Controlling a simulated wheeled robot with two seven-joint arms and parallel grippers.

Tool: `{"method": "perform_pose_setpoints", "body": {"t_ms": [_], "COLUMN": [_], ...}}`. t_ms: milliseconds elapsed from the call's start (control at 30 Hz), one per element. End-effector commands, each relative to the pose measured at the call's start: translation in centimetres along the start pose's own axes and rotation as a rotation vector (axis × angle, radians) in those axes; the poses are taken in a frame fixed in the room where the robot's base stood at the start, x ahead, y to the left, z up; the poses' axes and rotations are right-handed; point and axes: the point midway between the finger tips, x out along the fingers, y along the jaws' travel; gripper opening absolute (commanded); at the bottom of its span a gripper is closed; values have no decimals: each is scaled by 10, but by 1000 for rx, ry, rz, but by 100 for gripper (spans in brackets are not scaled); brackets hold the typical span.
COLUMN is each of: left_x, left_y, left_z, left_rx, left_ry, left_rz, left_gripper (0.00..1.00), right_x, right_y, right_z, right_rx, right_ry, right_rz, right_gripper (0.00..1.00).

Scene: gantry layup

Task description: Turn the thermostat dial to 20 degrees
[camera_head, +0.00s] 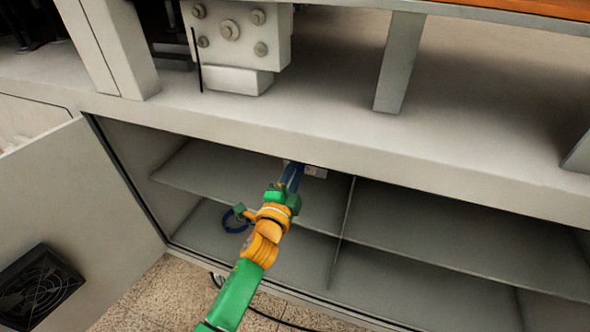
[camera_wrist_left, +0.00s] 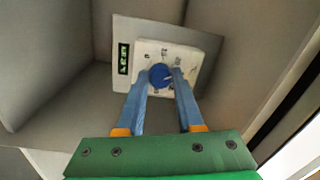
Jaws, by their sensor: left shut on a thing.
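The thermostat (camera_wrist_left: 193,60) is a pale square plate with dark markings, too small to read, around a round blue dial (camera_wrist_left: 158,77). A small display with green characters (camera_wrist_left: 123,58), not legible, sits to the left of it. My left gripper (camera_wrist_left: 161,73) has its blue fingers on either side of the dial and is shut on it. In the head view my left gripper (camera_head: 293,174) reaches into the open cabinet, and a pale edge of the thermostat (camera_head: 316,172) shows beside its fingertips. The dial is hidden there. My right gripper is not in view.
The cabinet (camera_head: 425,231) has shelves and an upright divider (camera_head: 342,220) right of my arm. Its door (camera_head: 75,185) stands open at the left, with a black fan (camera_head: 38,285). A blue loop (camera_head: 235,222) shows near my left gripper. A dark cable lies on the floor below.

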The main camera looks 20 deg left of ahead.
Motion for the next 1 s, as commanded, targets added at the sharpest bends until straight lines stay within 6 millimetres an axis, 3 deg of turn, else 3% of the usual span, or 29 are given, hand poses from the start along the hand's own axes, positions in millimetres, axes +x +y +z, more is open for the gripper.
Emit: {"method": "perform_pose_setpoints", "body": {"t_ms": [433,1000], "left_x": [0,0], "left_y": [-1,-1], "left_z": [-1,-1], "left_rx": [-261,-322], "left_ry": [-13,-15], "left_rz": [2,1], "left_gripper": [0,0], "right_x": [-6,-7], "right_y": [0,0], "right_z": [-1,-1], "right_rx": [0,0], "right_ry": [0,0], "right_rz": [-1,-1], "right_gripper": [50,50]}}
